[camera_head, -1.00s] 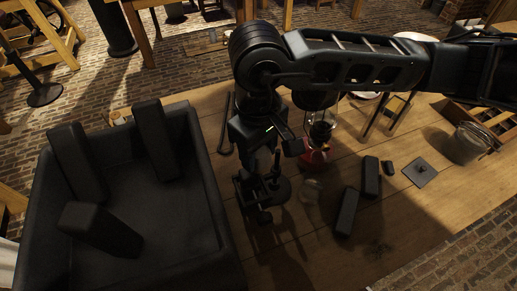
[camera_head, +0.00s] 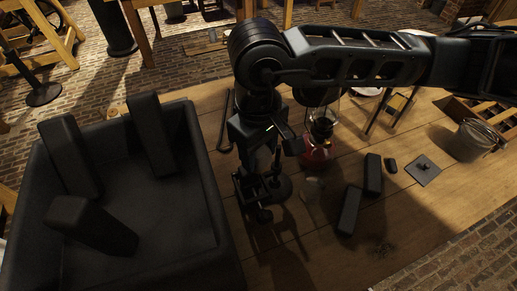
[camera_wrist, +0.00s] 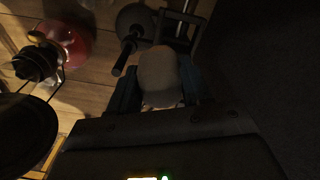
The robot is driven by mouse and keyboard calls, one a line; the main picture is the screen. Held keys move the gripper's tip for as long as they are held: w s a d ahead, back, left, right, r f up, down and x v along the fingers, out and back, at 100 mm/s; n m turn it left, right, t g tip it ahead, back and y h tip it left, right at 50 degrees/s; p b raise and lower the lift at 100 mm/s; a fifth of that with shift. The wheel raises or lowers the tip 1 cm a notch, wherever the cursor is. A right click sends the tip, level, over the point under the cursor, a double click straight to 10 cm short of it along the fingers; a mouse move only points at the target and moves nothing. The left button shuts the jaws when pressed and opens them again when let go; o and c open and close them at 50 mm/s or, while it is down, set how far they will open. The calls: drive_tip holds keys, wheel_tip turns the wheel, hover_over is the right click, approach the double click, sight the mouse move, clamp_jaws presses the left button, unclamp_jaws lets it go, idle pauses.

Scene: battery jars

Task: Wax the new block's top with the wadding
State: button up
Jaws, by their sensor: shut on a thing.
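My gripper (camera_wrist: 160,92) is shut on a pale grey-beige rounded wad (camera_wrist: 160,72), which looks like the wadding. In the head view my gripper is low over the table, at a dark metal stand or clamp (camera_head: 265,212). The stand's round disc and rod (camera_wrist: 132,20) show just beyond the wad in the wrist view. Several dark blocks are in view: three lean in the large black bin (camera_head: 168,222), and two (camera_head: 349,210) (camera_head: 373,174) lie on the table. I cannot tell which is the new block. Whether the wad touches anything is too dark to tell.
A red lantern (camera_head: 317,152) stands close behind my gripper and also shows in the wrist view (camera_wrist: 65,42). A dark square plate with a knob (camera_head: 423,170), a bucket (camera_head: 470,142) and a wooden tray (camera_head: 500,120) are at right. The table's front right is mostly clear.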

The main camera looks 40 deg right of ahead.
drive_tip(key=shift+f+b, duration=0.35)
drive_tip(key=shift+b, duration=0.05)
drive_tip(key=shift+w+a+r+b, duration=0.1)
drive_tip(key=shift+w+a+b, duration=0.15)
drive_tip(key=shift+a, duration=0.4)
drive_tip(key=shift+w+a+b, duration=0.15)
drive_tip(key=shift+a+b, duration=0.2)
drive_tip(key=shift+a, duration=0.25)
drive_tip(key=shift+w+a+r+b, duration=0.1)
drive_tip(key=shift+w+a+b, duration=0.15)
drive_tip(key=shift+a, duration=0.4)
drive_tip(key=shift+f, duration=0.1)
drive_tip(key=shift+b, duration=0.8)
drive_tip(key=d+b, duration=0.1)
drive_tip(key=s+d+b, duration=0.1)
drive_tip(key=shift+d+f+b, duration=0.1)
drive_tip(key=shift+d+b, duration=0.2)
drive_tip(key=shift+d, duration=0.1)
drive_tip(key=shift+s+d, duration=0.15)
drive_tip(key=shift+d, duration=0.3)
drive_tip(key=shift+r, duration=0.2)
